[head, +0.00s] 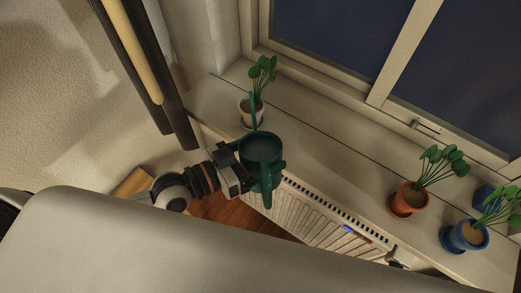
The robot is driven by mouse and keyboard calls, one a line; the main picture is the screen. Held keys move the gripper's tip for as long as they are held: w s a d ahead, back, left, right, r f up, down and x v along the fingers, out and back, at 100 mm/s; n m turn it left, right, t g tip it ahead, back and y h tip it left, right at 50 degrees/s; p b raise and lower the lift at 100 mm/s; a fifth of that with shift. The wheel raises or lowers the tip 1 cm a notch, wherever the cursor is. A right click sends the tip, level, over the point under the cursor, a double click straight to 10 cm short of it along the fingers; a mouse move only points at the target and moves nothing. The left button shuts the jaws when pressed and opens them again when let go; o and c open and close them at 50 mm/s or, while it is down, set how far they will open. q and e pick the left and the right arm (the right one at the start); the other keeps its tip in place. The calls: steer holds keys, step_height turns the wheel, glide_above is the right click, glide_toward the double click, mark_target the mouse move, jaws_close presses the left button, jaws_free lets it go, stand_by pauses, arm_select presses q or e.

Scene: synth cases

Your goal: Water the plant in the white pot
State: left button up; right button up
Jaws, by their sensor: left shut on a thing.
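The white pot (244,114) stands on the windowsill near its left end and holds a plant with round green leaves (263,74). A dark green watering can (263,178) is in my left gripper (246,172), which is shut on its side. The can's opening faces my camera, and its thin spout (253,108) points up the picture, overlapping the white pot and its soil. I cannot tell whether the spout tip is above the soil or just in front of it. No water stream shows. My right gripper is not in view.
An orange pot (401,204) and a blue pot (457,241), both with plants, stand further right on the windowsill (325,165). Another blue object (484,195) is behind them. The sill between the white and orange pots is clear. A radiator (315,214) is below; a window is behind.

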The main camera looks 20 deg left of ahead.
arm_select(q)
steer(key=shift+r+p, duration=0.65)
steer(key=shift+p, duration=0.2)
steer(key=shift+w+f+m, duration=0.2)
steer(key=shift+f+m, duration=0.2)
steer(key=shift+f, duration=0.45)
steer(key=shift+a+f+m+t+h, duration=0.1)
steer(key=shift+f+m+t+h, duration=0.2)
steer(key=shift+f+m+t, duration=0.3)
steer(key=shift+w+r+m+p, duration=0.1)
steer(key=shift+r+m+p, duration=0.35)
steer(key=shift+r, duration=0.9)
